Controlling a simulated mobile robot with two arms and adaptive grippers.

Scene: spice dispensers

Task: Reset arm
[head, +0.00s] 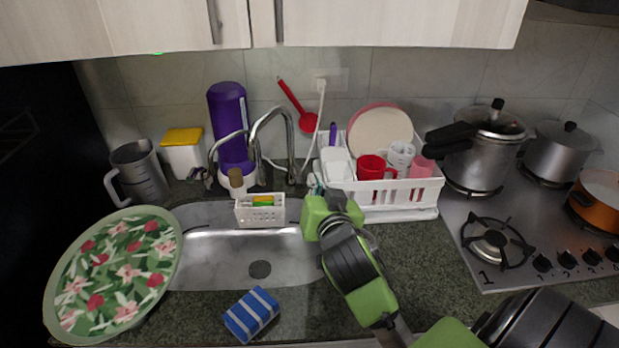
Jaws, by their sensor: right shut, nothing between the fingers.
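My right arm comes in from the lower right. Its green and black gripper (318,190) is over the right end of the sink, close in the picture to the white dish rack. The fingers are small and partly hidden by the gripper body, and I see nothing held in them. My left gripper is not in the head view.
A steel sink (215,262) has a white sponge caddy (260,211) at its back edge. The white dish rack (410,192) holds a red mug (372,168) and plates.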

